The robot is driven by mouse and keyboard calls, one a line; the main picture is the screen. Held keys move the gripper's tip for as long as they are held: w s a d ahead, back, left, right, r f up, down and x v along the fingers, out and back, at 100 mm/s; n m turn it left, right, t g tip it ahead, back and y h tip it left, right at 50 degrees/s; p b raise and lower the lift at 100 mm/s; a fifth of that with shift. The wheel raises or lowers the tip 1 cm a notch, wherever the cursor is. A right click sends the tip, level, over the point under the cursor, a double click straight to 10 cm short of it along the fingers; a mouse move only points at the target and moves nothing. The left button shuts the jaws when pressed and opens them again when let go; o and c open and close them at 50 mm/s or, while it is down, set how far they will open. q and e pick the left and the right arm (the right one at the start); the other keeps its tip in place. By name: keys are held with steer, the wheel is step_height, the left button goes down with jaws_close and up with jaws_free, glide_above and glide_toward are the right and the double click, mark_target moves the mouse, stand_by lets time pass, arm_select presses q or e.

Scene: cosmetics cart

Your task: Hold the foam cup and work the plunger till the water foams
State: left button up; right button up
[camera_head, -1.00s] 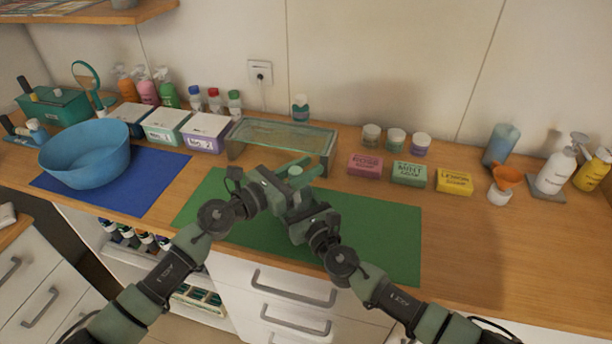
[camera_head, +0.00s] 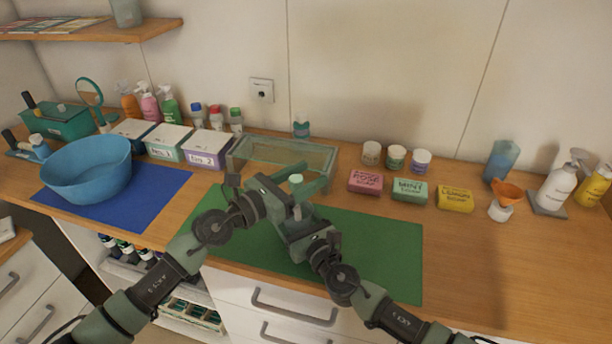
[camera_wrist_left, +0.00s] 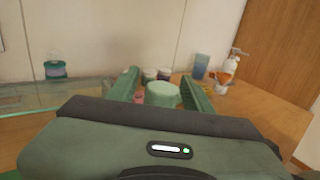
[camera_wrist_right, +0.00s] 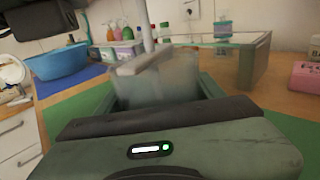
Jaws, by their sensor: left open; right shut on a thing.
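The foam cup is a translucent beaker (camera_wrist_right: 158,82) with a pale lid (camera_wrist_right: 145,62) and a thin plunger rod (camera_wrist_right: 147,36) rising from it. My right gripper (camera_head: 303,213) is shut on the cup above the green mat (camera_head: 375,240). The plunger's round pale-green knob (camera_head: 296,180) tops the rod. My left gripper (camera_head: 292,184) is open at the knob's height. In the left wrist view the knob (camera_wrist_left: 162,94) sits between its two spread fingers. I cannot tell whether they touch it. The water or foam inside the cup cannot be made out.
A glass stand (camera_head: 285,150) is just behind the grippers. Pink (camera_head: 366,181), mint (camera_head: 410,189) and yellow soaps (camera_head: 455,199) lie right of it. A blue bowl (camera_head: 88,172) stands on the blue mat (camera_head: 150,190). The counter's right front is clear.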

arm_select(q)
steer(key=v, duration=1.2)
steer(key=shift+d, duration=0.1)
step_height(320, 180, up, 6)
steer(key=n+t+y, duration=0.3)
steer(key=n+t, duration=0.4)
steer(key=n, duration=1.6)
step_height(320, 180, down, 6)
steer(key=s+d+n+g+y, duration=0.2)
steer(key=d+n, duration=0.1)
steer(key=n, duration=1.5)
steer(key=x, duration=1.1)
steer(key=shift+w+f, duration=0.25)
steer(key=shift+f, duration=0.05)
jaws_close()
